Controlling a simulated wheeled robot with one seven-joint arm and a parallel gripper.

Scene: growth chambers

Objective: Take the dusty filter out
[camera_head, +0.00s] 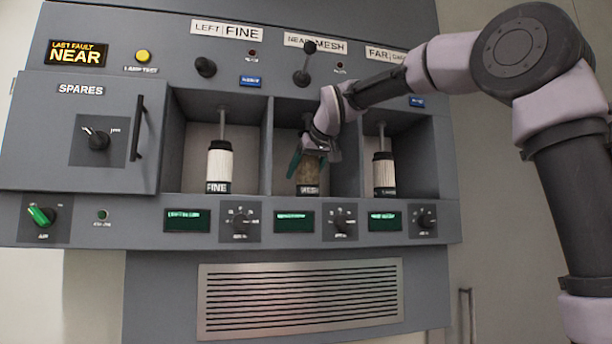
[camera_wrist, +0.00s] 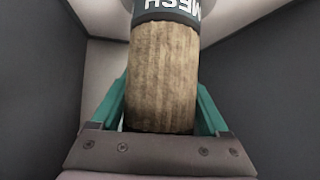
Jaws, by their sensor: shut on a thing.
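The dusty filter (camera_head: 309,173) is a brown, dirt-streaked cylinder with a dark band marked MESH at its lower end. It is upright in the middle bay, labelled NEAR MESH. My gripper (camera_head: 308,165) reaches into this bay from the upper right and is shut on the filter. In the wrist view the brown filter (camera_wrist: 163,75) stands between the two teal fingers, one on each side, and the MESH lettering shows upside down. The filter's top end is hidden by my gripper in the head view, so I cannot tell whether it touches the fitting above.
Bay walls stand close on both sides. A lever (camera_head: 304,63) sits above the middle bay. The SPARES door (camera_head: 90,130) is shut. A lit sign (camera_head: 77,54) reads LAST FAULT NEAR.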

